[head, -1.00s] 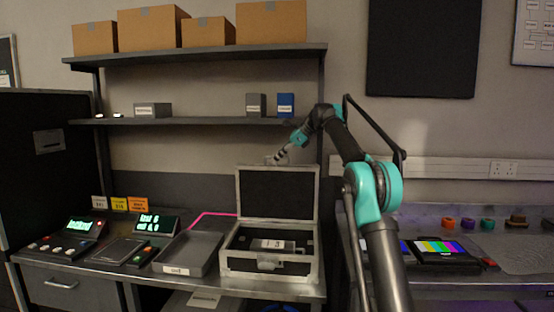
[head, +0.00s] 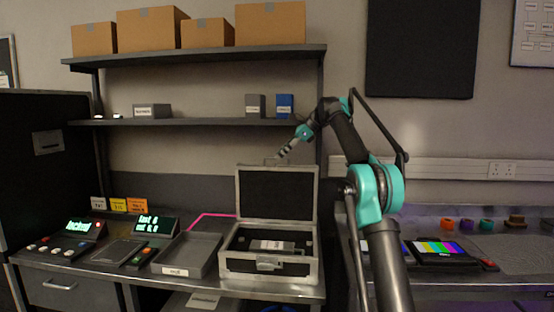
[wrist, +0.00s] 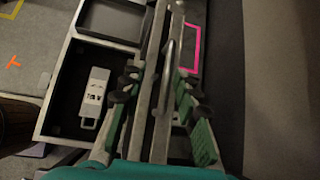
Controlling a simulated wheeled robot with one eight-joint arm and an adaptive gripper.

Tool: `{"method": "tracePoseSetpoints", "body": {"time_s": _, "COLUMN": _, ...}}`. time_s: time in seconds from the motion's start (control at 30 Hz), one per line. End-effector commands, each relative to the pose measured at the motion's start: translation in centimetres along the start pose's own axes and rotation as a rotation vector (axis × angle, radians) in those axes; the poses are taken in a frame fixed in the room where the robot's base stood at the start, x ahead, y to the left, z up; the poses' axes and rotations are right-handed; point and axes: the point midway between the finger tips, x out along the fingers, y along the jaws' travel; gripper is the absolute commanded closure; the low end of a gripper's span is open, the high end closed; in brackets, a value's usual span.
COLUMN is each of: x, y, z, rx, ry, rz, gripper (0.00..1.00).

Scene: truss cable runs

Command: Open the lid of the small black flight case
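The small black flight case (head: 228,264) has metal edging and stands on the left bench. Its lid (head: 276,194) is open and stands about upright at the back of the case. My gripper (head: 278,157) is just above the lid's top edge in the head view. In the wrist view my gripper (wrist: 160,95) has its fingers apart, one on each side of the lid's metal edge and a thin metal handle (wrist: 169,78). I cannot tell whether the fingers touch either. A pale labelled item (wrist: 95,97) lies inside the dark case.
A grey tray (head: 188,255) stands left of the case, with control boxes (head: 118,252) beyond it. The right bench holds a colour-bar screen (head: 440,250) and several small coloured rolls (head: 467,225).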

Motion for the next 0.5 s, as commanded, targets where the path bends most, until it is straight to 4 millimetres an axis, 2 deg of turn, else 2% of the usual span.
{"method": "tracePoseSetpoints", "body": {"time_s": 0.1, "x": -2.0, "y": 0.0, "z": 0.0, "rx": 0.001, "ry": 0.000, "rz": 0.001, "gripper": 0.69}}
{"method": "tracePoseSetpoints", "body": {"time_s": 0.2, "x": -3.0, "y": 0.0, "z": 0.0, "rx": 0.002, "ry": 0.000, "rz": 0.000, "gripper": 0.69}}
{"method": "tracePoseSetpoints", "body": {"time_s": 0.5, "x": -4.0, "y": 0.0, "z": 0.0, "rx": 0.000, "ry": 0.000, "rz": 0.001, "gripper": 0.69}}
